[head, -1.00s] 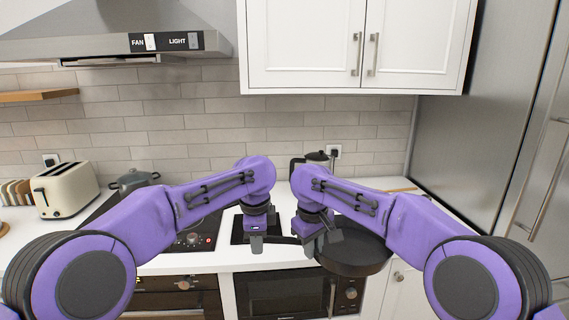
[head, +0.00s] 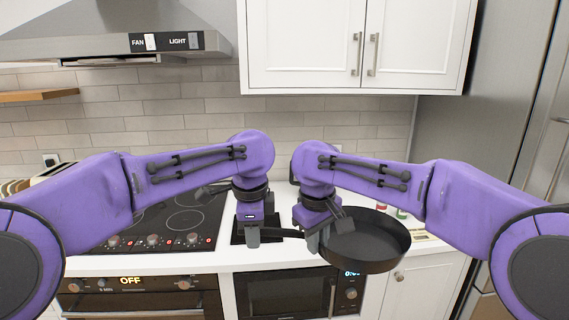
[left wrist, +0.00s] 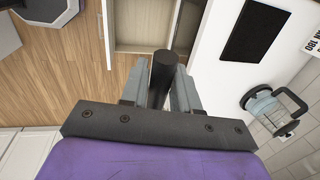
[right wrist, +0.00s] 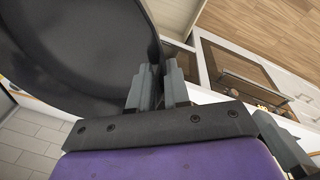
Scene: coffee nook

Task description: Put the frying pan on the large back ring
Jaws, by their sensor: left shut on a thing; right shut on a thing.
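The black frying pan (head: 372,240) is held up in front of the counter's right part, roughly level, its handle (head: 285,233) pointing left. My left gripper (head: 252,240) is shut on the handle; the handle's end shows between its fingers in the left wrist view (left wrist: 163,75). My right gripper (head: 318,243) is shut on the pan's rim at the handle side; the pan (right wrist: 80,60) fills the upper left of the right wrist view. The black cooktop (head: 175,222) lies to the left of the pan. My left arm covers its back part, so the large back ring is hidden.
A black mat (head: 238,230) lies on the counter right of the cooktop. Small jars (head: 402,213) stand behind the pan. A glass jug (left wrist: 270,105) shows in the left wrist view. The range hood (head: 120,30) hangs above.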

